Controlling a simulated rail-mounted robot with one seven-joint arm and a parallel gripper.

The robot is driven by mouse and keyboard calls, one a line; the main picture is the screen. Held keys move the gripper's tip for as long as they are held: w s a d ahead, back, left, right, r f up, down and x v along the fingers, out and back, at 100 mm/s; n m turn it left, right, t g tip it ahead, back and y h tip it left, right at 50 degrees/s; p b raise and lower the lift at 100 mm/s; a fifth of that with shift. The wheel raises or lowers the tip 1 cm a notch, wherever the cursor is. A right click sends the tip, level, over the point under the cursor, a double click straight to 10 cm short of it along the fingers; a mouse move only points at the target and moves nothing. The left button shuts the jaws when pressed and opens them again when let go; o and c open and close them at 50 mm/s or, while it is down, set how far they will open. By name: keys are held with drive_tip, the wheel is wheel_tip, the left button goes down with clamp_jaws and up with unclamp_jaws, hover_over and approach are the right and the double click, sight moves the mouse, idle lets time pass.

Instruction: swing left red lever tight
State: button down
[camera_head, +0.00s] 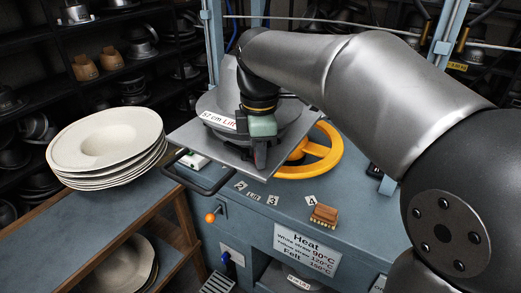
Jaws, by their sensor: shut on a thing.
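My gripper (260,154) points down at the front of the metal hat mould (218,103) on the press. It is shut at the front of the mould's flat plate (196,137), just right of the "57 cm Lift" label. The gripper's fingers and body cover what they hold. From its place this is the left red lever, but hardly any of the lever shows and its angle cannot be told. No other red lever can be made out; my arm hides the right side of the mould.
A yellow handwheel (329,158) stands close right of my gripper. A black bar handle (197,185) sticks out at the front left. A brush (324,215) lies on the blue press table (262,220). Stacked white hat bodies (105,150) sit on the left shelf.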

sight(243, 171)
drive_tip(key=m, duration=0.2)
drive_tip(key=a+m, duration=0.1)
drive_tip(key=m, duration=0.1)
drive_tip(key=s+m+p, duration=0.1)
drive_tip(key=m, duration=0.1)
drive_tip(key=shift+s+a+r, duration=0.1)
drive_tip(key=shift+a, duration=0.25)
drive_tip(key=m, duration=0.1)
drive_tip(key=a+m, duration=0.1)
drive_tip(key=m, duration=0.1)
drive_tip(key=m+p, duration=0.1)
drive_tip(key=m, duration=0.1)
drive_tip(key=shift+s+a, duration=0.1)
drive_tip(key=shift+a, duration=0.3)
drive_tip(key=shift+m, duration=0.3)
drive_tip(key=c, duration=1.3)
unclamp_jaws()
wheel_tip(243, 171, up, 17)
drive_tip(key=shift+r+p, duration=0.15)
drive_tip(key=shift+p, duration=0.4)
